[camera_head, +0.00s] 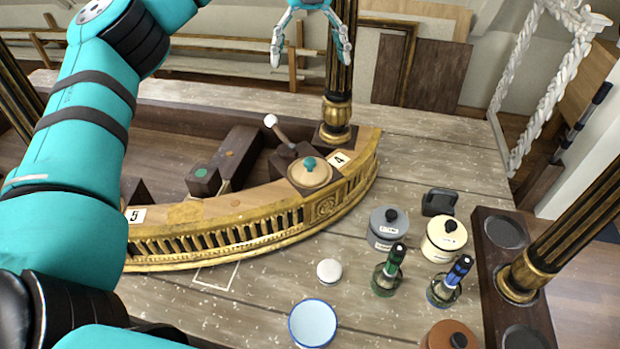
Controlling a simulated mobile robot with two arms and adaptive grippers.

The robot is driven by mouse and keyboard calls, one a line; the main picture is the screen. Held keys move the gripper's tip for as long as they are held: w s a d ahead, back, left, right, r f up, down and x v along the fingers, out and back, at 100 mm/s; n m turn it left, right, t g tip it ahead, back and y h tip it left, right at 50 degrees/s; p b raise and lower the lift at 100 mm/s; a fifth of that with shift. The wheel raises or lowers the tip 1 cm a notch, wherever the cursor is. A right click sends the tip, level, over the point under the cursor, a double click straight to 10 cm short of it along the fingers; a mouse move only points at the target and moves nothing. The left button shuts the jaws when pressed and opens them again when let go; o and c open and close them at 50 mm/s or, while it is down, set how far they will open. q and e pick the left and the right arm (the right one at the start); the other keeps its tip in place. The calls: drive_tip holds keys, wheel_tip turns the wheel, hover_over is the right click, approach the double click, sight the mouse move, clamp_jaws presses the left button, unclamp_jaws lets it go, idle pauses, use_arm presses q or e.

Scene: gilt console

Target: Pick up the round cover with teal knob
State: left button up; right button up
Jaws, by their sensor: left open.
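The round cover (312,174) is light tan with a teal knob (310,163) on top. It lies on the right end of the curved gilt console (240,233), beside a label marked 4. My left gripper (312,62) is at the top of the view, open and empty, its two fingers pointing down. It is apart from the cover, up and beyond it in the picture. My teal left arm fills the left side and hides part of the console. My right gripper is not in view.
A gold-and-black column (337,100) stands just behind the cover. A lever with a white ball (270,120) rises left of it. Grey (387,229) and cream (444,238) lidded pots, green (388,272) and blue (450,283) handled items and a blue-rimmed bowl (313,324) stand in front.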

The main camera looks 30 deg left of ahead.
use_arm(q)
wheel_tip(320, 180, down, 5)
drive_tip(key=b, duration=0.4)
approach(309, 161)
drive_tip(key=f, duration=0.3)
drive_tip(key=w+f, duration=0.1)
drive_tip(key=f, duration=0.1)
drive_tip(key=shift+d+p, duration=0.2)
drive_tip(key=shift+p, duration=0.15)
drive_tip(key=f, duration=0.1)
drive_tip(key=s+f+p, duration=0.1)
drive_tip(key=f, duration=0.1)
drive_tip(key=f+p, duration=0.1)
drive_tip(key=shift+s+d+f, duration=0.2)
drive_tip(key=shift+s+f, duration=0.05)
drive_tip(key=shift+s, duration=0.05)
drive_tip(key=shift+d+f, duration=0.1)
drive_tip(key=shift+f, duration=0.4)
drive_tip(key=c, duration=1.1)
drive_tip(key=shift+d, duration=0.1)
drive_tip(key=c, duration=0.5)
drive_tip(key=shift+s, duration=0.2)
clamp_jaws()
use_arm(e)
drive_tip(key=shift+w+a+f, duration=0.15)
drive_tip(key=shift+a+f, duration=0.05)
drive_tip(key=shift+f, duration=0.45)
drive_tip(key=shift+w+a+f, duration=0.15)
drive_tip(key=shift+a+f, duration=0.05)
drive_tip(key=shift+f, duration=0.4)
